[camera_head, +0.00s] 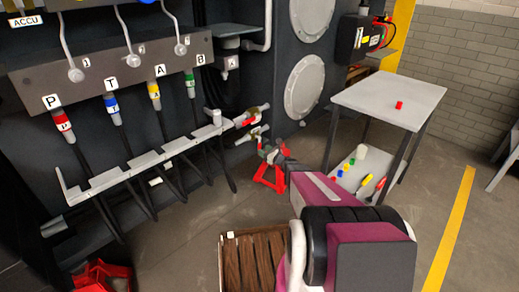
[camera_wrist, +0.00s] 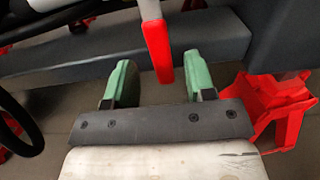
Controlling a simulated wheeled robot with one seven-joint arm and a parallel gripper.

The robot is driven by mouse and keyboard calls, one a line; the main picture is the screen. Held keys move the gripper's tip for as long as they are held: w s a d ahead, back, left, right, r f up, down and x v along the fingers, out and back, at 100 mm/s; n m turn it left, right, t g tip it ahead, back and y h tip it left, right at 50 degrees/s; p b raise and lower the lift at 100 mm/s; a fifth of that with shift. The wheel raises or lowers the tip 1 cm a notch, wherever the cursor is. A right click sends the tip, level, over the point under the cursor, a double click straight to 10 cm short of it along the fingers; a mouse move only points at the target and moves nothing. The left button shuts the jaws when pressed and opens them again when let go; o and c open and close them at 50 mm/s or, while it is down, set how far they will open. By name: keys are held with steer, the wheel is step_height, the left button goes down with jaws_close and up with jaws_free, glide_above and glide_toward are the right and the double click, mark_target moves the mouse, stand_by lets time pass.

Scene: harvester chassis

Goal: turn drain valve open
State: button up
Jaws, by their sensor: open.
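A red valve lever (camera_wrist: 158,52) hangs down from a pale rod at the top of the wrist view. Its red end is between the two green fingertips of my gripper (camera_wrist: 156,80), with gaps on both sides. My gripper is open. In the head view two brass valves with red handles stick out from the dark chassis wall, an upper valve (camera_head: 252,115) and a lower valve (camera_head: 254,134). My gripper (camera_head: 268,148) is just below and right of them. I cannot tell from the head view which handle is between the fingers.
A red stand (camera_head: 269,177) is on the floor below my gripper and shows close on the right in the wrist view (camera_wrist: 276,108). Hoses hang from a rail (camera_head: 140,160) on the left. A grey-topped table (camera_head: 385,97) stands right. A wooden crate (camera_head: 252,262) is in front.

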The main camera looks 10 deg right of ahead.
mark_target(260, 147)
steer(key=shift+x, duration=2.15)
jaws_close()
